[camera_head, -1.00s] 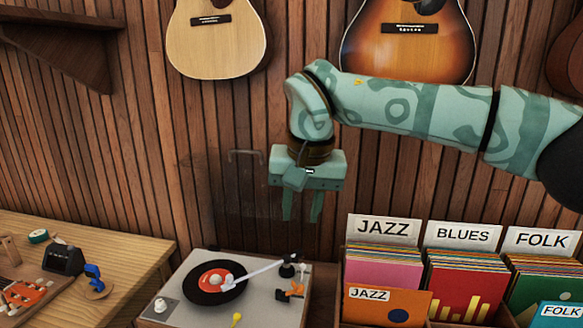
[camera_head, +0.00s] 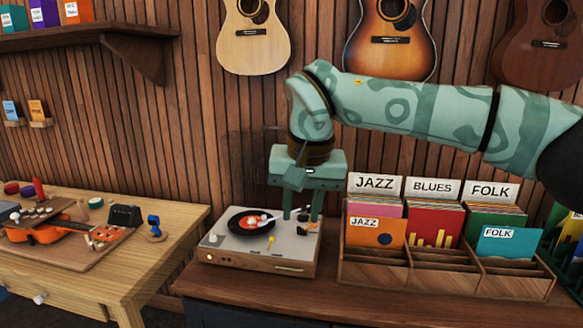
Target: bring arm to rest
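My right arm (camera_head: 420,105), pale green with darker swirls, comes in from the right and bends down at the wrist. A black record with a red label (camera_head: 250,222) lies on the turntable. My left gripper is not in view.
A wooden record crate (camera_head: 440,272) with JAZZ, BLUES and FOLK dividers stands right of the turntable on a brown counter (camera_head: 250,290). A workbench (camera_head: 165,235) with an orange ukulele (camera_head: 48,233) is at left. Guitars hang on the slatted wall, including a sunburst one (camera_head: 392,45).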

